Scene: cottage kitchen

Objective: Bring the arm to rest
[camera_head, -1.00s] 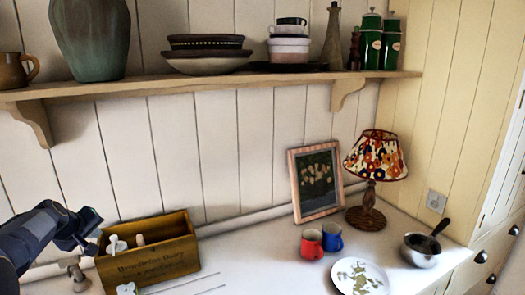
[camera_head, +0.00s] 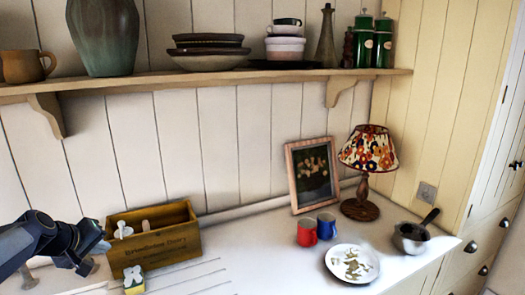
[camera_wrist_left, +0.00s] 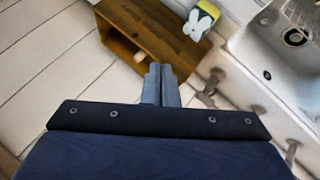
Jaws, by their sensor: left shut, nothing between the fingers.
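My left gripper (camera_head: 98,238) comes in from the left in the head view. It is beside the left end of the wooden box and holds nothing. In the left wrist view its two fingers (camera_wrist_left: 161,72) are together, with the wooden box beyond them. The right gripper is in neither view.
The wooden box (camera_head: 165,251) has pale items inside. A yellow-and-white sponge (camera_head: 134,280) is in front. Red mug (camera_head: 307,233), blue mug (camera_head: 326,227), plate (camera_head: 343,274), saucepan (camera_head: 410,239) and lamp (camera_head: 367,155) stand right. A sink (camera_wrist_left: 290,50) shows in the wrist view. A shelf (camera_head: 220,80) runs above.

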